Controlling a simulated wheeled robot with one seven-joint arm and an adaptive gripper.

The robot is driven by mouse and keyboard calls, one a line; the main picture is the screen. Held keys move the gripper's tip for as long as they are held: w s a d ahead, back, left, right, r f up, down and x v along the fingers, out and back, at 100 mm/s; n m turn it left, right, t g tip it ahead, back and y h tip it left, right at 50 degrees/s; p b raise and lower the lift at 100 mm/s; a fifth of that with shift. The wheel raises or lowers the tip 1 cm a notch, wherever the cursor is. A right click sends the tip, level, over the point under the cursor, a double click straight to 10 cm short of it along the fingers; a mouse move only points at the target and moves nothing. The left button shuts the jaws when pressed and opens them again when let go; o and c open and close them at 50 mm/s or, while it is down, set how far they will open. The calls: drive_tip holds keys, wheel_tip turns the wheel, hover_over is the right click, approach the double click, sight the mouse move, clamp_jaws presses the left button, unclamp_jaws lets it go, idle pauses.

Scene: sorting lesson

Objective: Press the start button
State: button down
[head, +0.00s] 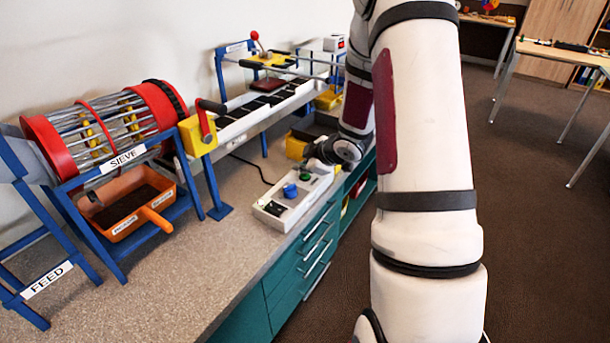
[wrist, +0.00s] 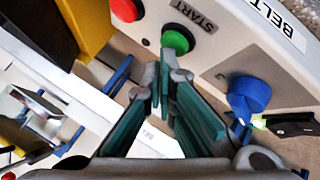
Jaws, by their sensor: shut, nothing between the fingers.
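The start button is green (wrist: 178,40) with a START label beside it, on a pale control box (wrist: 220,50). In the head view the box (head: 272,209) lies on the bench and the green button (head: 305,176) shows at its far end. My gripper (wrist: 166,72) is shut and empty. Its fingertips appear just below the green button in the wrist view; I cannot tell whether they touch it. In the head view my gripper (head: 319,163) is over the far end of the box, partly hidden by my arm.
A red button (wrist: 127,9) sits beside the green one, and a blue knob (wrist: 248,95) on the other side; the knob (head: 290,190) also shows in the head view. A sieve drum (head: 105,120) and conveyor (head: 255,110) stand behind. The bench front (head: 180,280) is clear.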

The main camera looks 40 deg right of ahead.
sight(303, 176)
drive_tip(key=shift+f, duration=0.3)
idle(0.5)
drive_tip(key=shift+r+p, duration=0.75)
drive_tip(key=shift+r, duration=0.1)
wheel_tip(303, 176, up, 5)
drive_tip(key=p, duration=0.5)
idle(0.7)
